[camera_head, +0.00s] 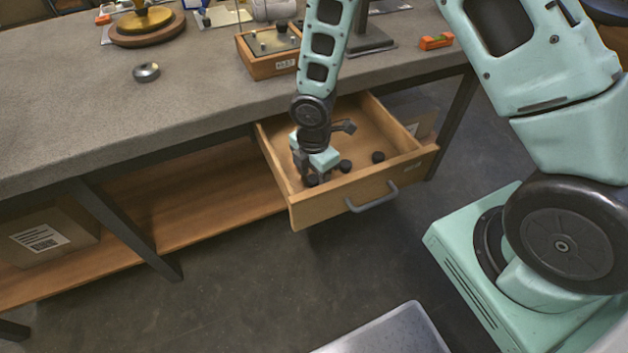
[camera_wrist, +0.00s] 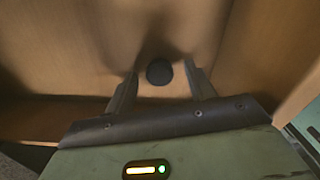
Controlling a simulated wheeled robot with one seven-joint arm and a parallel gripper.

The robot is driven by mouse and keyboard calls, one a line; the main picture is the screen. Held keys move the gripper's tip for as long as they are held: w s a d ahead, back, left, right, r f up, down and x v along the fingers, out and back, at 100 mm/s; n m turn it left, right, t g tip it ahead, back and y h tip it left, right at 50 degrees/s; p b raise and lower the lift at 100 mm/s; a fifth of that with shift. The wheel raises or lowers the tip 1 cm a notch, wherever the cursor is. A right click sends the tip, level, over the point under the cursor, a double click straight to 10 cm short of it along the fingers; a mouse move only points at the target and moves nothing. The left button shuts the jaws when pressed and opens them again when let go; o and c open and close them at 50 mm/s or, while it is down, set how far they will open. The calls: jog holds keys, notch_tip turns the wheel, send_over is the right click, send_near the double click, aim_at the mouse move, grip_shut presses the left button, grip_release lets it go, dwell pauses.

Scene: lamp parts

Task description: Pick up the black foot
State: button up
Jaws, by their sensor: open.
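Three small black feet lie in the open wooden drawer (camera_head: 283,176). One black foot (camera_head: 312,180) is right at my gripper (camera_head: 308,176), another black foot (camera_head: 345,166) lies a little to its right, and a third black foot (camera_head: 378,157) lies farther right. In the wrist view, a round black foot (camera_wrist: 159,72) sits on the drawer floor between and just beyond the fingertips of my open gripper (camera_wrist: 160,80). The fingers stand apart on either side of it, with a gap on both sides. Nothing is held.
The drawer's front panel with a grey handle (camera_head: 372,198) and its side walls surround my gripper closely. The grey workbench top (camera_head: 120,110) is above and behind, carrying a wooden box (camera_head: 268,62) and a small metal disc (camera_head: 146,72). A cardboard box (camera_head: 45,240) sits on the lower shelf.

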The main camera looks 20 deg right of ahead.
jog(key=c, duration=1)
